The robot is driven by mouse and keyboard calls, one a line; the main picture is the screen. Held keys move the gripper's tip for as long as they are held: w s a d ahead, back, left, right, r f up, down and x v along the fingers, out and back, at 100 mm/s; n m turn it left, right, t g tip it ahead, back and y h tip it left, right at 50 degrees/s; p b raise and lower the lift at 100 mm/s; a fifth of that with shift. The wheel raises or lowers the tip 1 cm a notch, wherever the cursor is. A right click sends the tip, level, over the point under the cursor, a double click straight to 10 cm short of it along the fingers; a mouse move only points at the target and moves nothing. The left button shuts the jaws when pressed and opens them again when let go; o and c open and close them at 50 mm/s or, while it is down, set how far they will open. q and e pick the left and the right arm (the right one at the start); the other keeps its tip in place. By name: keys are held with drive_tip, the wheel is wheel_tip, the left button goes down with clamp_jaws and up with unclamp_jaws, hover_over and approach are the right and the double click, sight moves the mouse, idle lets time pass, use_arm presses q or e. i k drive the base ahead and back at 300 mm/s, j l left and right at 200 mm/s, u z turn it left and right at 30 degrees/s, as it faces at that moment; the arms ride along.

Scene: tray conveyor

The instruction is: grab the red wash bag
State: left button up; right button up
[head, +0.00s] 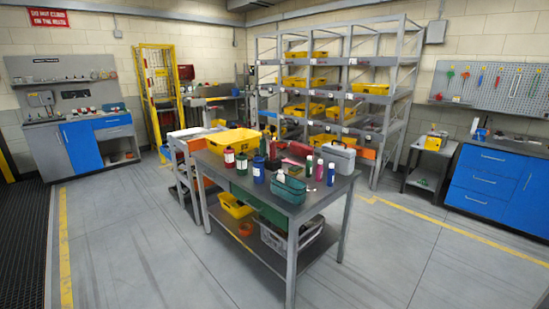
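A dark red item (299,150), which looks like the red wash bag, lies toward the back of the grey metal table (328,199). Bottles and other items in front hide part of it. A teal bag (288,188) of similar kind lies near the table's front edge. Neither of my grippers is in view, and nothing is seen touching the red item.
A yellow bin (234,138) and several bottles stand on the table's left side. A grey case (339,157) stands at its back right. A shelf rack (398,88) with yellow bins is behind. The floor in front is clear.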

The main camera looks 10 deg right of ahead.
sight(301, 150)
drive_tip(key=i+l+z, duration=0.75)
drive_tip(key=l+z, duration=0.15)
drive_tip(key=i+l+z, duration=0.2)
drive_tip(key=i+z, duration=0.7)
drive_tip(key=i+l, duration=0.1)
drive_tip(key=i, duration=2.25)
drive_tip(key=i+l+u, duration=0.15)
drive_tip(key=i+u, duration=0.2)
drive_tip(key=i, duration=0.4)
